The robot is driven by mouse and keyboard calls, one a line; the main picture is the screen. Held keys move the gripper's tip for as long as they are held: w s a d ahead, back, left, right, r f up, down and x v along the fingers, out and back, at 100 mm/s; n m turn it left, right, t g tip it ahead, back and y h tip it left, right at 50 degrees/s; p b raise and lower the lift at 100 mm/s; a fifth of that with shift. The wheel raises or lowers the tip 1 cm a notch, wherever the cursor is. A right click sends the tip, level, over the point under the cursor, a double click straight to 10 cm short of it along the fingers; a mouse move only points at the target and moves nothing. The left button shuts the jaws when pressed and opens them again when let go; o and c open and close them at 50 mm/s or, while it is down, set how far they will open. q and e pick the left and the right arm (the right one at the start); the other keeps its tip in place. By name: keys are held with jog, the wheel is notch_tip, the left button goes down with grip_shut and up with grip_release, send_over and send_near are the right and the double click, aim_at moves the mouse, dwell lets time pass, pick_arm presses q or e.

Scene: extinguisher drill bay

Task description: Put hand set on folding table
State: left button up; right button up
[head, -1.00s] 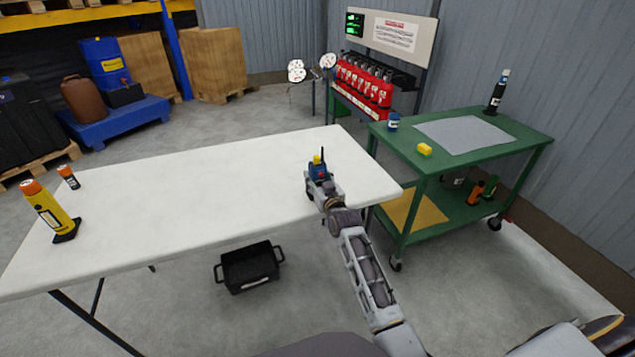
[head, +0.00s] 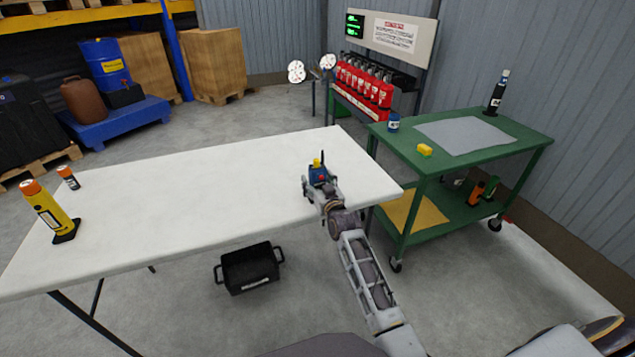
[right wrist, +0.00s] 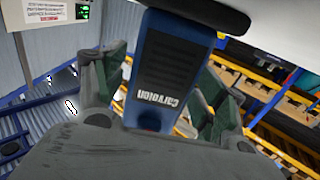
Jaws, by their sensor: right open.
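The hand set (head: 319,175), a blue radio with a dark antenna and a yellow top part, is upright at the right end of the white folding table (head: 180,205). My right gripper (head: 321,189) is open at the near side of the hand set. In the right wrist view the hand set (right wrist: 165,75) shows its dark labelled face between the two spread fingers, with a gap beside it. It appears to rest on the table, but its foot is partly hidden by the gripper. My left gripper is not in view.
A yellow torch-like cylinder (head: 48,212) and a small black-and-orange can (head: 68,178) stand at the table's left end. A green cart (head: 460,180) stands right of the table. A black bin (head: 250,270) sits on the floor below. The table's middle is clear.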

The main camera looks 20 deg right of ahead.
aim_at(319, 184)
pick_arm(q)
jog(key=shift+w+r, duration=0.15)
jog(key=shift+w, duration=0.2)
pick_arm(e)
jog(key=shift+s+r, duration=0.1)
jog(key=shift+s, duration=1)
jog(key=shift+s+p, duration=0.4)
jog(key=shift+s, duration=0.7)
jog(key=shift+s+r, duration=0.1)
jog(key=shift+s, duration=0.95)
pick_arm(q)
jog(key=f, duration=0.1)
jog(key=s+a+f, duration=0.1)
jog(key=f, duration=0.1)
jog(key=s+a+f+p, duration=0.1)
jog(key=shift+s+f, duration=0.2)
pick_arm(e)
jog(key=s, duration=0.5)
jog(key=shift+s+d+r, duration=0.1)
jog(key=shift+s, duration=0.15)
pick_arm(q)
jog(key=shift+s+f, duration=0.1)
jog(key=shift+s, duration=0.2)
